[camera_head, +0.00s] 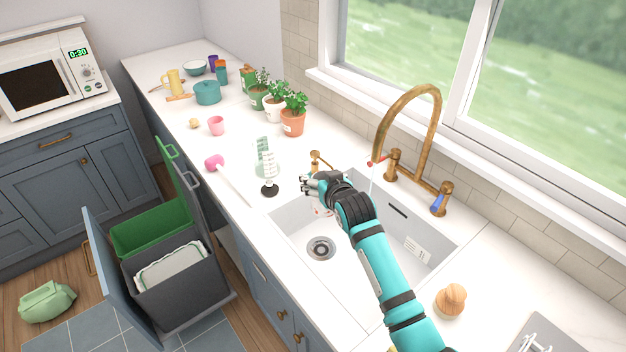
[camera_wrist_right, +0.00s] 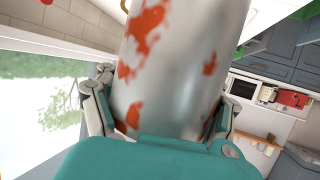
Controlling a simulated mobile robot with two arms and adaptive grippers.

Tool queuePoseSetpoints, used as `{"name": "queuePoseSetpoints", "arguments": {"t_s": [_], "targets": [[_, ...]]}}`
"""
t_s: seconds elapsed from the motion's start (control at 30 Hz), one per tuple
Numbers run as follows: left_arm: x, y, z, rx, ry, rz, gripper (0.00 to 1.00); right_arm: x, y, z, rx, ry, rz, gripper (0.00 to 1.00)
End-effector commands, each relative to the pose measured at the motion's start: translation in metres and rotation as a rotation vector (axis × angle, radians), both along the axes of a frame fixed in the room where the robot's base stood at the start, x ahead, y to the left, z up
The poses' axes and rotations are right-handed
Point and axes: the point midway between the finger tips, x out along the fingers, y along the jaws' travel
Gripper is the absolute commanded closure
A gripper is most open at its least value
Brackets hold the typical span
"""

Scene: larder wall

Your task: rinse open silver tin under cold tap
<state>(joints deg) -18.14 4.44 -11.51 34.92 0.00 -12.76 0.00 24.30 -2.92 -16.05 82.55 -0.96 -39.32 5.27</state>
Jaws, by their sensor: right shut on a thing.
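The silver tin (camera_wrist_right: 175,70) fills the middle of the right wrist view, between my right gripper's fingers, with red-orange smears on its side. My right gripper (camera_head: 318,186) is shut on it over the left part of the sink. In the head view the tin is mostly hidden; reddish marks (camera_head: 322,211) show below the fingers. The brass tap (camera_head: 436,110) arches over the sink, its spout to the right of my gripper. A faint pale line below the spout may be water. The right handle has a blue lever (camera_head: 437,204). My left gripper is not in view.
The white sink (camera_head: 345,278) has a drain (camera_head: 320,248). A dish brush (camera_head: 268,170) stands upright left of it, and a pink-headed tool (camera_head: 214,162) lies on the counter. Potted plants (camera_head: 293,114) stand behind. A wooden object (camera_head: 451,299) stands at right. The bin drawer (camera_head: 170,300) is pulled out.

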Motion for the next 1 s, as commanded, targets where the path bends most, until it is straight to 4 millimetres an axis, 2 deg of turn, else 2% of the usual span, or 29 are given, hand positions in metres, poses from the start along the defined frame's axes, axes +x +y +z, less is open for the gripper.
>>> {"name": "queuePoseSetpoints", "arguments": {"t_s": [0.2, 0.3, 0.7, 1.0], "targets": [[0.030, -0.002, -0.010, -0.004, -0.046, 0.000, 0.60, 0.008, -0.021, -0.006, -0.001, -0.001, -0.001, 0.72], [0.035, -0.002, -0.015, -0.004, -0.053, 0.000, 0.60, 0.011, -0.031, -0.009, -0.001, -0.001, -0.001, 0.72], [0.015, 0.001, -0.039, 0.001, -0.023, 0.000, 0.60, 0.025, -0.068, -0.017, -0.002, -0.003, -0.002, 0.72], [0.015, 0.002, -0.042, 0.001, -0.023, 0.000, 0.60, 0.034, -0.093, -0.021, -0.002, -0.001, 0.000, 0.72]]}}
